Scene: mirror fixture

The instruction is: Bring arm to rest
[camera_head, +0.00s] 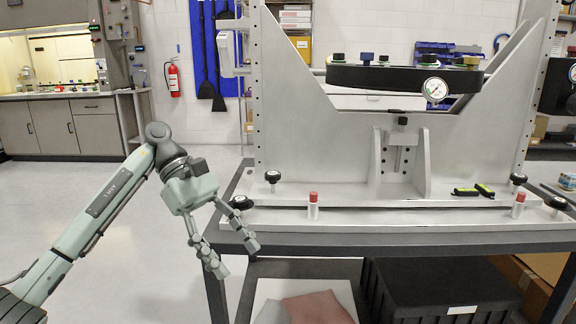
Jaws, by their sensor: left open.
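My left arm (95,215) comes in from the lower left and reaches up and to the right. My left gripper (238,258) hangs with its fingers pointing down and right, spread apart with nothing between them. It is in front of the left edge of the fixture table, and one fingertip overlaps the table's front edge in the picture. I cannot tell whether it touches. The metal mirror fixture (330,172) stands on the table (400,240). My right gripper is not in view.
Black knobs (242,202) and red-topped pins (313,206) line the fixture's base. A pressure gauge (434,90) sits on a black bar. Below are a black bin (440,285) and a pink cloth (318,308). Open floor (110,185) lies left. A fire extinguisher (172,78) hangs behind.

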